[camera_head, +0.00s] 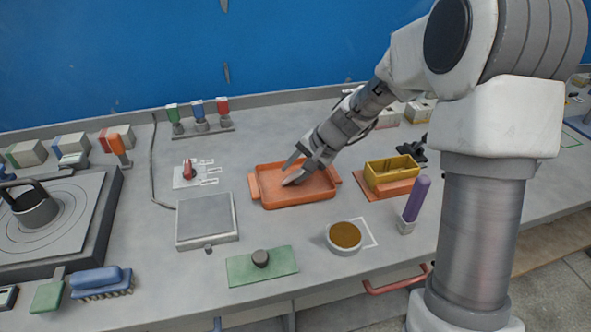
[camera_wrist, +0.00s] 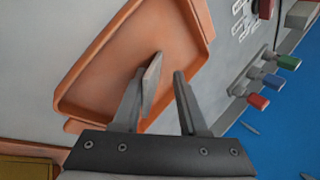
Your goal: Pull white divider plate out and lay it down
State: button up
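A thin, pale grey-white plate (camera_wrist: 152,82), apparently the divider plate, stands edge-on between the fingers of my gripper (camera_wrist: 160,88) in the wrist view. It is close against the left finger, with a gap to the right finger; I cannot tell if it touches the left one. My gripper (camera_head: 291,172) is open and points down into the orange tray (camera_head: 267,200), which also shows in the wrist view (camera_wrist: 100,50). In the head view the plate is hard to separate from the fingers. Whether the plate touches the tray floor is unclear.
A yellow open box (camera_head: 391,181) on an orange base stands right of the tray. A round brown-filled dish (camera_head: 344,237), a purple-handled tool (camera_head: 416,198), a green plate with knob (camera_head: 262,267) and a grey scale (camera_head: 206,219) stand nearby. Bare bench lies between them.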

jog(key=shift+r, duration=0.1)
jog(key=p+v, duration=0.3)
jog(key=v, duration=1.4)
jog(key=s+d+r+n+t+h+p, duration=0.1)
jog(key=s+r, duration=0.4)
jog(key=s, duration=0.6)
jog(key=s+d+r+n+t+h+p, duration=0.1)
jog(key=s+r+n+h+p, duration=0.3)
jog(key=s, duration=0.8)
jog(key=shift+s+d+r+n+p, duration=0.2)
jog(key=shift+d+r+n+p, duration=0.3)
jog(key=shift+r+n, duration=0.4)
jog(key=shift+d, duration=0.1)
